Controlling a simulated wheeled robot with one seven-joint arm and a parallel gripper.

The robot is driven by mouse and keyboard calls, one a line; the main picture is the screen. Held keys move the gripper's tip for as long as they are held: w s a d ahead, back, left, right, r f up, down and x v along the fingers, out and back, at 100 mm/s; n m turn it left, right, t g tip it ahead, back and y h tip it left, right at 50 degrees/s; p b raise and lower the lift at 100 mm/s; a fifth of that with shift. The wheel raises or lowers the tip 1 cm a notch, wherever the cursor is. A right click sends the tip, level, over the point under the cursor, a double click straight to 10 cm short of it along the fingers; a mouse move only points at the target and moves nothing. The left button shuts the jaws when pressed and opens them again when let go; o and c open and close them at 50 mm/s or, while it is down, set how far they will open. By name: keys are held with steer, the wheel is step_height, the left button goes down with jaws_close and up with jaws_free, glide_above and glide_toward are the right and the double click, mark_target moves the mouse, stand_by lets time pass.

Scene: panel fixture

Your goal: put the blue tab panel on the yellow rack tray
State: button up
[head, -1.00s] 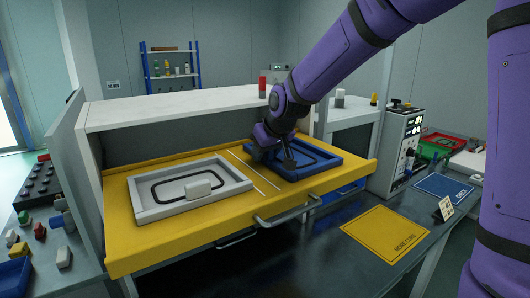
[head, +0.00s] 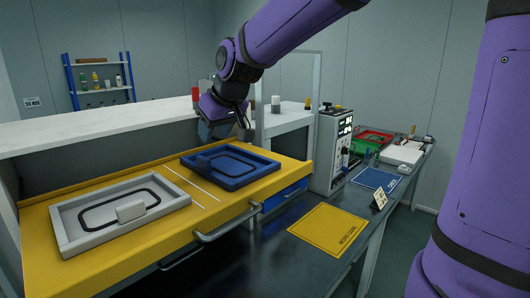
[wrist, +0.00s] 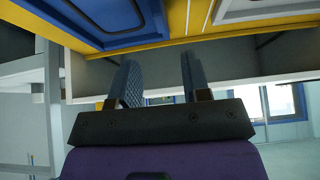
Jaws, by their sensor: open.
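The blue tab panel (head: 245,178) lies flat on the yellow rack tray (head: 185,222), right of the two white lines. It has a raised rim, a black loop line and a small blue tab near its left side. My gripper (head: 207,130) is above the back left of the panel, apart from it. In the wrist view, my gripper (wrist: 158,65) has its two fingers spread with nothing between them. The panel's edge (wrist: 95,38) shows at that view's top left, beside the yellow tray (wrist: 178,22).
A grey panel (head: 65,226) with a pale tab lies on the tray's left half. A white shelf top (head: 90,125) overhangs the tray's back. A control box (head: 332,150) stands to the right. A yellow mat (head: 328,230) and blue mat (head: 376,180) lie on the dark bench.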

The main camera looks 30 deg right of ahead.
steer(key=s+d+f+m+h, duration=0.1)
steer(key=s+d, duration=0.4)
steer(key=s, duration=0.8)
steer(key=s+d+f+m+g+h, duration=0.1)
steer(key=s+d, duration=0.4)
steer(key=s, duration=0.9)
steer(key=shift+s+m, duration=0.25)
steer(key=shift+m, duration=0.55)
steer(key=shift+d+f, duration=0.1)
